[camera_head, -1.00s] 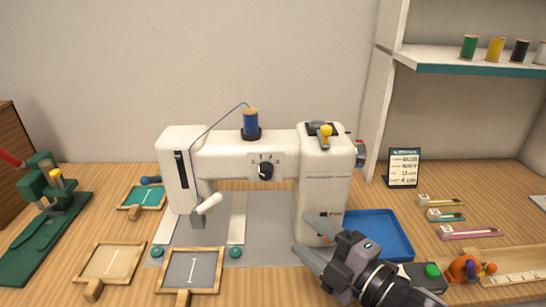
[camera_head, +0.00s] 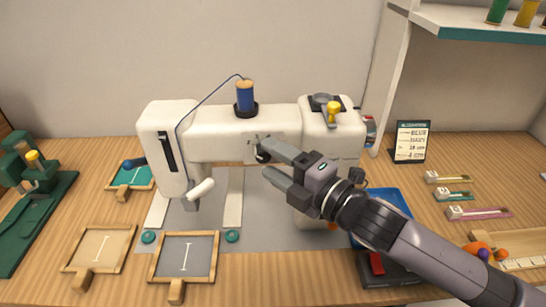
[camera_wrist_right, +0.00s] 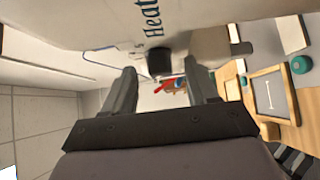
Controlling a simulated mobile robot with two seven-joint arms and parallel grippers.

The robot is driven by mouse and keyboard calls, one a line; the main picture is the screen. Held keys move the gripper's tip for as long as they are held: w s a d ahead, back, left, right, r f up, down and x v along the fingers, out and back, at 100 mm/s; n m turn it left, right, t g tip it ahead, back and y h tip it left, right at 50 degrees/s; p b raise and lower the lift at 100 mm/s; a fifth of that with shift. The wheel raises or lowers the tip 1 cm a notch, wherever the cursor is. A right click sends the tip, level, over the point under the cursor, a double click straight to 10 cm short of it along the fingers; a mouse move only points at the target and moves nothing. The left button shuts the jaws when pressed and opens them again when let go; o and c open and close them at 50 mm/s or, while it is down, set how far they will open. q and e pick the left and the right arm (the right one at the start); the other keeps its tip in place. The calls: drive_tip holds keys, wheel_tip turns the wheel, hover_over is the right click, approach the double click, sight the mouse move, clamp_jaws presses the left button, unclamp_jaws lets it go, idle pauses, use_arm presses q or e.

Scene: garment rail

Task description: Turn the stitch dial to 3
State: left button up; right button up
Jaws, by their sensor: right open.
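The white sewing machine (camera_head: 238,124) stands on a grey mat. Its black stitch dial (camera_head: 262,156) is on the front of the upper arm and is partly hidden by my right gripper (camera_head: 268,160). In the right wrist view the dial (camera_wrist_right: 160,62) lies between the tips of my right gripper (camera_wrist_right: 161,72), a little beyond them. The fingers are apart, with a visible gap on both sides of the dial. The dial's numbers and pointer cannot be read now. My left gripper is not in view.
A blue spool (camera_head: 245,97) stands on top of the machine. Framed fabric pieces lie at the front, one grey (camera_head: 186,257) and one beige (camera_head: 99,248). A blue tray (camera_head: 396,201) and a dark box with a red switch (camera_head: 376,264) are near my right arm.

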drive_tip(key=shift+w+a, duration=0.3)
drive_tip(key=shift+w, duration=0.05)
drive_tip(key=shift+c, duration=0.3)
drive_tip(key=c, duration=1)
drive_tip(key=shift+f+b, duration=0.2)
drive_tip(key=shift+b, duration=0.25)
use_arm(q)
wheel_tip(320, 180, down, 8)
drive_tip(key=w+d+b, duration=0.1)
drive_tip(key=b, duration=0.9)
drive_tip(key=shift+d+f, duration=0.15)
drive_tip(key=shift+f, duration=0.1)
use_arm(e)
drive_tip(key=m+t, duration=0.2)
drive_tip(key=m+t+y, duration=0.1)
drive_tip(key=m, duration=0.2)
drive_tip(key=f+m+t, duration=0.1)
drive_tip(key=m+t, duration=0.1)
drive_tip(key=shift+a+m+t+y, duration=0.2)
drive_tip(key=shift+m+t+y, duration=0.1)
drive_tip(key=shift+r, duration=0.1)
